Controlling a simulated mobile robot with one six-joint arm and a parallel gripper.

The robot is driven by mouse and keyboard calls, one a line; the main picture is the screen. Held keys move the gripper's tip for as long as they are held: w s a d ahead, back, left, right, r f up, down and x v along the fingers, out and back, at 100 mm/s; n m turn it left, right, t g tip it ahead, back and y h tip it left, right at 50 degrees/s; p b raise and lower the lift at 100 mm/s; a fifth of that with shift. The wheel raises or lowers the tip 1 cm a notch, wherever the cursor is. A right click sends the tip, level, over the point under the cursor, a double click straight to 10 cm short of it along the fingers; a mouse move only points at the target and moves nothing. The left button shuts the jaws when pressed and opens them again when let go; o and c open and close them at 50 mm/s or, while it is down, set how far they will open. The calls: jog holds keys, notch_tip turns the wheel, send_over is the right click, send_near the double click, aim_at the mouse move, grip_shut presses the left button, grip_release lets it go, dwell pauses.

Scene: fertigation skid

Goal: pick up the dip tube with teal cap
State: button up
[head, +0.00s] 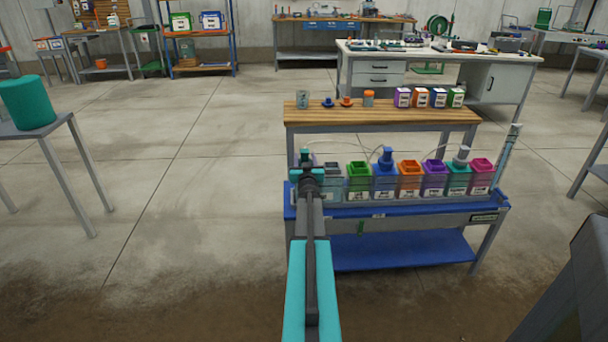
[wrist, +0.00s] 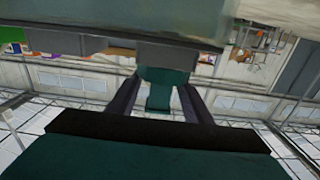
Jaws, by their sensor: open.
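My gripper (head: 308,172) is over the left end of the row of tanks on the blue-topped skid. In the wrist view my open gripper (wrist: 160,80) has a dark teal piece between its two dark fingers; I cannot tell whether that is the dip tube's cap. A blue cap (head: 386,156) stands on the blue tank and a pale cap (head: 461,155) on the teal tank. I cannot clearly pick out the teal-capped dip tube.
Several open coloured tanks, such as the orange one (head: 409,181), line the skid (head: 345,211). A tall tilted clear tube (head: 504,157) stands at its right end. Behind is a wooden bench (head: 385,113) with a beaker and small boxes. Open floor lies to the left.

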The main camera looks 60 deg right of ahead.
grip_shut()
jog(key=shift+r, duration=0.15)
dwell(0.4)
notch_tip(320, 180, up, 18)
jog(key=p, duration=0.6)
jog(key=shift+p, duration=0.35)
jog(key=shift+w, duration=0.1)
